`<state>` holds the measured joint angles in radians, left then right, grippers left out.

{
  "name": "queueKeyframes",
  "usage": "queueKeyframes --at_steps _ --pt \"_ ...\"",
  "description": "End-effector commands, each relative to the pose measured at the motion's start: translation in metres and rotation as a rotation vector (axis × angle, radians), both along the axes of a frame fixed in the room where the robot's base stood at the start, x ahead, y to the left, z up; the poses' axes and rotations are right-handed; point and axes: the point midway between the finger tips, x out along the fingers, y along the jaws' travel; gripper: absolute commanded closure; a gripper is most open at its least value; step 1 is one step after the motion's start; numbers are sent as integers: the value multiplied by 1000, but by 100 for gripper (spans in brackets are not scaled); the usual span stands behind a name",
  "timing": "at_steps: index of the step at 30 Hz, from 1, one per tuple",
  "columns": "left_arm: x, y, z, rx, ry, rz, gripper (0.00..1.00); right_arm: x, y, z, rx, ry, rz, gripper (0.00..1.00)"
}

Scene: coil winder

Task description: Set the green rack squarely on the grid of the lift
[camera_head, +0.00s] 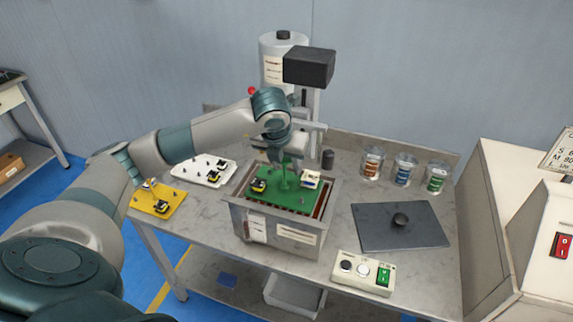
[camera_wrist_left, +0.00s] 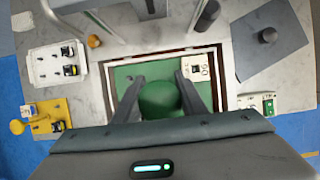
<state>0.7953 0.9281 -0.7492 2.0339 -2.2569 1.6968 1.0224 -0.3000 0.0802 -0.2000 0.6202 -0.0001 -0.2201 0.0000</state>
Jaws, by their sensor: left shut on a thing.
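The green rack (camera_head: 290,199) carries black-and-yellow and white parts, and a green upright handle stands at its middle. It is in or just over the mouth of the metal tank (camera_head: 238,215). In the left wrist view the rack (camera_wrist_left: 128,75) lies inside the tank's rectangular opening, its edges roughly parallel to the rim. My left gripper (camera_head: 284,166) is shut on the rack's handle, whose round green top (camera_wrist_left: 161,98) shows between the fingers. Brownish slats of the grid (camera_head: 268,206) show along the rack's front edge; the rest is hidden. I cannot tell whether the rack touches the grid. My right gripper is not in view.
A yellow rack (camera_head: 158,203) and a white rack (camera_head: 205,171) stand left of the tank. A dark plate with a knob (camera_head: 400,235), three jars (camera_head: 405,170) and a control box (camera_head: 362,273) are at the right. A column machine (camera_head: 308,68) rises behind.

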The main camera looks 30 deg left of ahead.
Motion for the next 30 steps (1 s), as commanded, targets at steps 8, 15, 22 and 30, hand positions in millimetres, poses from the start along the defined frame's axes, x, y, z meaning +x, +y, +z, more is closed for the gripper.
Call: queueKeyframes --at_steps 8,15,22,30 --pt "0 0 -4 0 -2 0 58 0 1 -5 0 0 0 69" --pt "0 0 -4 0 -1 0 41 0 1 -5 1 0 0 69" --pt "-1 0 -3 0 0 0 41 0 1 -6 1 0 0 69" --pt "-8 -2 18 -1 -4 -1 41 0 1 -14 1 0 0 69"
